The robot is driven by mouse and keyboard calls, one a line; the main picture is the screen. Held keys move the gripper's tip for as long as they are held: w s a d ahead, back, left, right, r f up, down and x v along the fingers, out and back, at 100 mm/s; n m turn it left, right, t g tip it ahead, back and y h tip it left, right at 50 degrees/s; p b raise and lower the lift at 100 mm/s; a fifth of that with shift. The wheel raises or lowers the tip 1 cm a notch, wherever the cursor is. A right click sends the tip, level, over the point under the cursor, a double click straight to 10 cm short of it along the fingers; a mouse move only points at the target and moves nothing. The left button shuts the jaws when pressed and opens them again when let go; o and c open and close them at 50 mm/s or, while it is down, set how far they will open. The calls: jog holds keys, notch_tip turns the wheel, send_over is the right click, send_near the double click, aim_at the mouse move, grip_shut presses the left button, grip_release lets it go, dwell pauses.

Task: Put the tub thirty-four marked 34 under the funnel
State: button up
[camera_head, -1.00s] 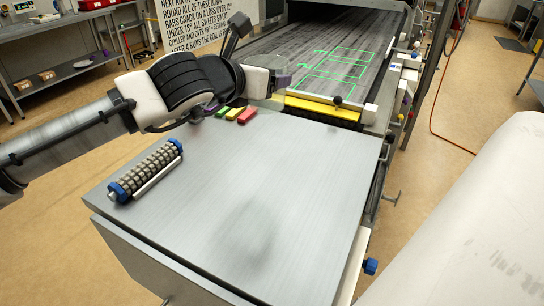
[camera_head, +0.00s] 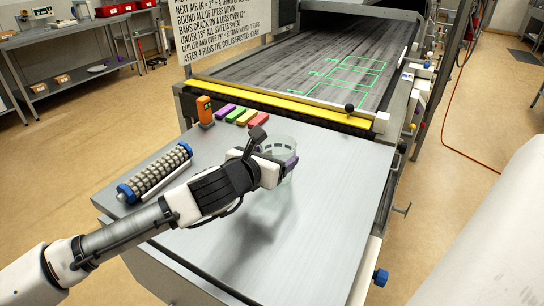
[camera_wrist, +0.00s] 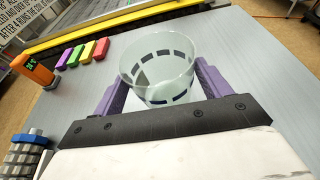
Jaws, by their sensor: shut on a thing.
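A clear, open-topped tub (camera_head: 283,152) with a band of dark dashes inside its wall is between the purple fingers of my gripper (camera_head: 278,166). In the wrist view my gripper (camera_wrist: 158,88) is shut on the tub (camera_wrist: 158,68), one finger on each side. The tub is upright or nearly so, over the grey table; I cannot tell whether it touches the top. No number 34 is readable on it. I see no funnel in these views.
The grey table (camera_head: 330,190) has free room to the right. A studded roller (camera_head: 155,172) lies left, an orange device (camera_head: 205,111) stands at the back, and several coloured bars (camera_head: 242,115) lie beside it. Behind is a conveyor (camera_head: 310,55) with a yellow edge strip (camera_head: 285,106).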

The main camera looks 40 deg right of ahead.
jog(key=shift+f, duration=0.1)
jog(key=shift+f+b, duration=0.25)
jog(key=shift+b, duration=0.05)
jog(key=o, duration=1)
jog(key=shift+o, duration=0.2)
jog(key=shift+r, duration=0.15)
jog(key=shift+a+r+p, duration=0.1)
jog(key=shift+r+p, duration=0.15)
jog(key=shift+p, duration=0.1)
jog(key=b+v, duration=0.3)
jog(key=v, duration=0.9)
